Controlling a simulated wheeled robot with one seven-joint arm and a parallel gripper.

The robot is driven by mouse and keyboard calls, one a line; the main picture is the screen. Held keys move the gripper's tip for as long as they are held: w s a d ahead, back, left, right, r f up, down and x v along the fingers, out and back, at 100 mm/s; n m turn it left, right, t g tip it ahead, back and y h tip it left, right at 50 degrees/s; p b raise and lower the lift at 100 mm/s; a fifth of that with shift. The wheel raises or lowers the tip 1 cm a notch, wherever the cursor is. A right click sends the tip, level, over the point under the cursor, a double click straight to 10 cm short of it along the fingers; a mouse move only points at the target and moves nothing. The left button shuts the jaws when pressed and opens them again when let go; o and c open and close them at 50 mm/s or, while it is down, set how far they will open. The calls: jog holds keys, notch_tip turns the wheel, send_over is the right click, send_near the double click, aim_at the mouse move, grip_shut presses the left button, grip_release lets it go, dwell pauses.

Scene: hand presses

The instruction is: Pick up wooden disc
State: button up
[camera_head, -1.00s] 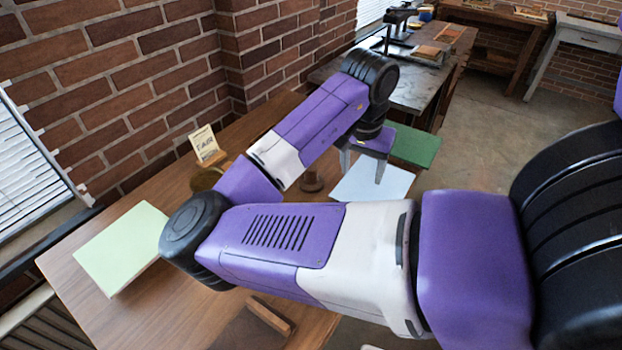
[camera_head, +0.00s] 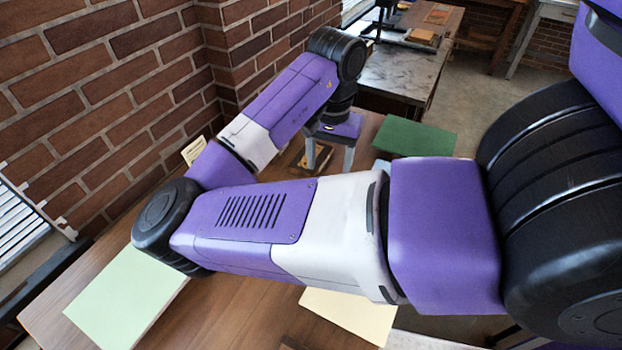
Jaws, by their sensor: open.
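I cannot make out the wooden disc with certainty. My gripper (camera_head: 329,166) points down over the brown table (camera_head: 235,310), beyond my forearm, with its two grey fingers apart. Nothing shows held between them. A small brown wooden piece with a yellowish part (camera_head: 297,157) lies just left of the fingers, partly hidden by my arm and gripper. I cannot tell whether it is the disc. My arm covers much of the table's middle.
A green board (camera_head: 415,137) and a pale blue one (camera_head: 381,167) lie right of my gripper. A pale green board (camera_head: 125,298) and a cream sheet (camera_head: 352,316) lie nearer. A small card (camera_head: 196,151) stands by the brick wall (camera_head: 110,70).

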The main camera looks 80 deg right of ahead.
jog(key=shift+w+d+f, duration=0.15)
jog(key=shift+w+f, duration=0.05)
jog(key=shift+w, duration=0.1)
jog(key=shift+f, duration=3.7)
jog(key=c, duration=1.3)
jog(key=shift+c, duration=0.2)
notch_tip(320, 180, up, 20)
jog(key=shift+f+p, duration=0.25)
jog(key=shift+p, duration=0.55)
grip_shut()
jog(key=shift+r, duration=0.3)
